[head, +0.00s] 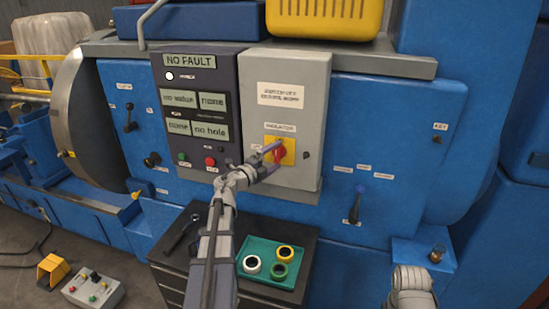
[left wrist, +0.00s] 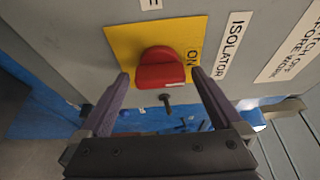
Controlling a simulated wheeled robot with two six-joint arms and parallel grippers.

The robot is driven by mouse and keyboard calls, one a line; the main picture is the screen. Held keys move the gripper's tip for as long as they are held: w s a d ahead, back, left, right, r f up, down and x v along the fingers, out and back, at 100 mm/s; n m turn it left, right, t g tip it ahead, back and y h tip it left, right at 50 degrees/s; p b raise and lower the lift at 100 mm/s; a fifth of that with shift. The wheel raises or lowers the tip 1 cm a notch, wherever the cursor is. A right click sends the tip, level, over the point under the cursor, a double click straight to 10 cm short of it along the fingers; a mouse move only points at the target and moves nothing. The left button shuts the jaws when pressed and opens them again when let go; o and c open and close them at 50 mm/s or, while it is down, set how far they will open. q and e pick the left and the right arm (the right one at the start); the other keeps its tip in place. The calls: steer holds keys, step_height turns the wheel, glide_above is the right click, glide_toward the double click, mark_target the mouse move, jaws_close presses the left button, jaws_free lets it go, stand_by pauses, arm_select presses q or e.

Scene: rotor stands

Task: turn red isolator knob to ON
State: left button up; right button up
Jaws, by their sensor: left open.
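The red isolator knob (head: 281,152) sits on a yellow plate (head: 289,144) low on the grey isolator box (head: 308,115). In the left wrist view the knob (left wrist: 160,68) shows large on the yellow plate (left wrist: 120,40), with the word ON beside its right end. My left gripper (head: 270,156) is open at the plate. In the left wrist view its two fingers (left wrist: 160,88) stand one on each side of the knob, with small gaps. I cannot tell exactly which mark the knob points to. My right gripper is not in view.
A dark panel (head: 196,105) reading NO FAULT, with green and red buttons, adjoins the box. Below, a green tray (head: 250,257) with three rings stands on a dark cabinet (head: 312,257). A yellow crate (head: 325,15) sits above.

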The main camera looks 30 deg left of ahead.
arm_select(q)
steer(key=shift+s, duration=0.1)
steer(key=s+a, duration=0.1)
steer(key=s, duration=0.6)
steer(key=shift+s, duration=0.25)
steer(key=shift+a, duration=0.1)
steer(key=d+f+n+g+y, duration=0.35)
steer(key=f+n+y, duration=0.2)
steer(key=n, duration=0.45)
steer(key=d+f+n+g+y, duration=0.35)
steer(key=f+n+g, duration=0.2)
steer(key=n, duration=0.45)
steer(key=s+d+f+g+h, duration=0.35)
steer(key=s+d+f, duration=0.2)
steer(key=d, duration=0.45)
steer(key=s+d+f+g+h, duration=0.2)
steer(key=s+d+f+g, duration=0.25)
steer(key=s+d, duration=0.4)
steer(key=s+d+f+m+b, duration=0.2)
steer(key=d+f+b, duration=0.4)
steer(key=f+b, duration=0.3)
steer(key=s+d+f+m+g+b, duration=0.1)
steer(key=s+d+f+b, duration=0.2)
steer(key=d+f+b, duration=0.4)
step_height(320, 180, down, 3)
steer(key=shift+s+d+r+m+b, duration=0.15)
steer(key=shift+m+b, duration=0.25)
steer(key=shift+b, duration=0.65)
